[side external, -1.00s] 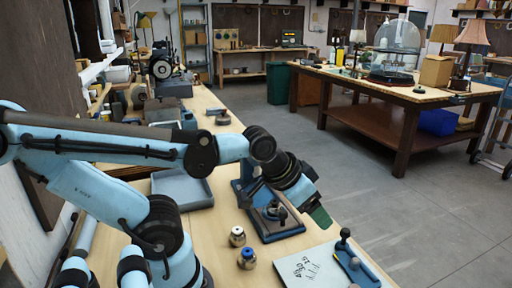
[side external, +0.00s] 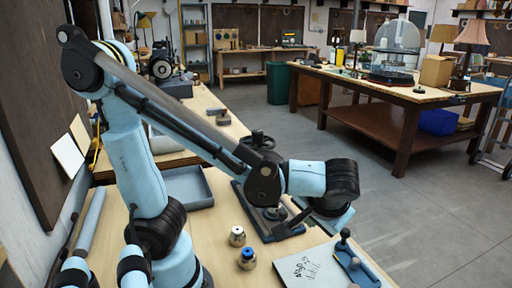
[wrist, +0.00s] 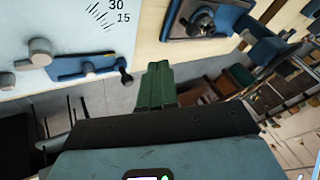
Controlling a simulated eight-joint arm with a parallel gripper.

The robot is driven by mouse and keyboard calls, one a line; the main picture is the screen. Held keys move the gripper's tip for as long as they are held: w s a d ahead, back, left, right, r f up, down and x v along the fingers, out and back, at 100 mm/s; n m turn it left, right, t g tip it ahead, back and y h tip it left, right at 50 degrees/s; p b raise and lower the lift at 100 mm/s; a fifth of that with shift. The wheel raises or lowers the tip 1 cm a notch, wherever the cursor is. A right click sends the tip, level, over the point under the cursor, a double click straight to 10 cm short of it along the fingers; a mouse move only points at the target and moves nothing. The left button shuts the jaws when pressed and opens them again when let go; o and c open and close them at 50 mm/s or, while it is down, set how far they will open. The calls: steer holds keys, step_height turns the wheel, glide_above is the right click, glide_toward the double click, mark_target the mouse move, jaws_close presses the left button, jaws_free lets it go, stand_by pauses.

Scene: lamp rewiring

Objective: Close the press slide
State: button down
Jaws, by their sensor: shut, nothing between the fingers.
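A blue press (side external: 240,195) with a black handwheel (side external: 260,140) on top stands on the bench. Its flat base (side external: 270,232) carries dark round fittings; my arm hides much of its upper part. The base also shows at the top of the wrist view (wrist: 218,14), with a dark knob on it. I cannot make out the slide's position. My gripper (side external: 340,222) is just right of the press base, apparently over the bench's right edge. In the wrist view its green fingers (wrist: 157,85) are together and empty, below the base and apart from it.
A pale plate (side external: 312,268) with markings lies in front of the press, with a blue knobbed fixture (side external: 354,264) on it. A grey tray (side external: 187,188) lies behind. Open floor lies right.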

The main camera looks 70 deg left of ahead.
steer(key=x, duration=0.9)
steer(key=shift+w+a+f, duration=0.1)
steer(key=shift+a+f, duration=0.1)
steer(key=shift+a, duration=0.05)
steer(key=a, duration=0.1)
steer(key=s+a, duration=0.1)
steer(key=shift+a+f, duration=0.1)
steer(key=shift+a, duration=0.3)
steer(key=shift+s+a, duration=0.1)
steer(key=shift+a, duration=0.5)
steer(key=a, duration=1.3)
steer(key=shift+a, duration=0.4)
